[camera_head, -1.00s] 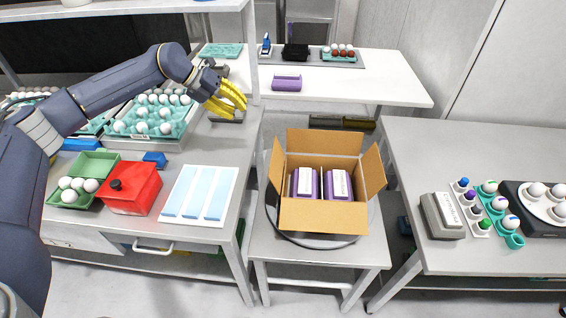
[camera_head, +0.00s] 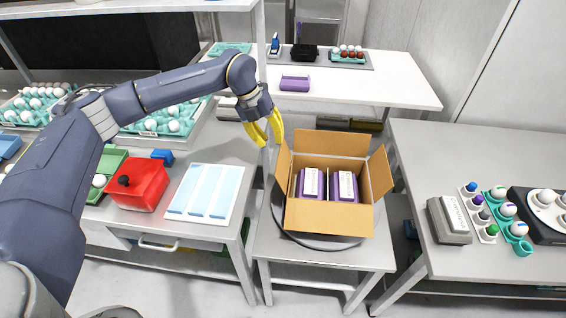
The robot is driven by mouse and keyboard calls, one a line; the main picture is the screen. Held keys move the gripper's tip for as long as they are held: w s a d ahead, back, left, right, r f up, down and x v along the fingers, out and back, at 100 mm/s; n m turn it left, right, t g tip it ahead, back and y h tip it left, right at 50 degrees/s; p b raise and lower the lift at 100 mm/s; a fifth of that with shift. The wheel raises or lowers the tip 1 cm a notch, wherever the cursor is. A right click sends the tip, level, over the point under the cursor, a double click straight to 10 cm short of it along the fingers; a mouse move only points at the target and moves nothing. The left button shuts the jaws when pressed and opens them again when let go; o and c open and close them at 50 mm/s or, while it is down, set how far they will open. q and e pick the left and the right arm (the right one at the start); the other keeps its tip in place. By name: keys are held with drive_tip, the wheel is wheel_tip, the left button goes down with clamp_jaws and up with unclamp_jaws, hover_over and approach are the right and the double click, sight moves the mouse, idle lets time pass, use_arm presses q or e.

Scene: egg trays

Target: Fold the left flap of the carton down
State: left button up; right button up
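The open cardboard carton (camera_head: 330,217) stands on a round grey turntable (camera_head: 277,217) on the small middle table. Its left flap (camera_head: 284,170) sticks up and leans outward, its right flap (camera_head: 380,172) also stands out, and the back flap (camera_head: 343,143) is raised. Two purple egg boxes (camera_head: 311,183) with white labels sit inside. My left gripper (camera_head: 268,143) has yellow fingers pointing down, spread with a gap between them and empty. It hangs just above and behind the left flap; whether it touches the flap cannot be told. My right gripper is not in view.
The left table holds a red box (camera_head: 138,186), a light-blue pad tray (camera_head: 235,208) and egg trays. A grey device (camera_head: 449,219) and egg holders stand on the right table. A white shelf table (camera_head: 400,83) lies behind. My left arm crosses above the left table.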

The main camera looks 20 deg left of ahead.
sight(283, 161)
use_arm(q)
drive_tip(key=x, duration=1)
drive_tip(key=shift+d+f, duration=0.15)
drive_tip(key=shift+f, duration=0.2)
drive_tip(key=shift+c, duration=0.6)
clamp_jaws()
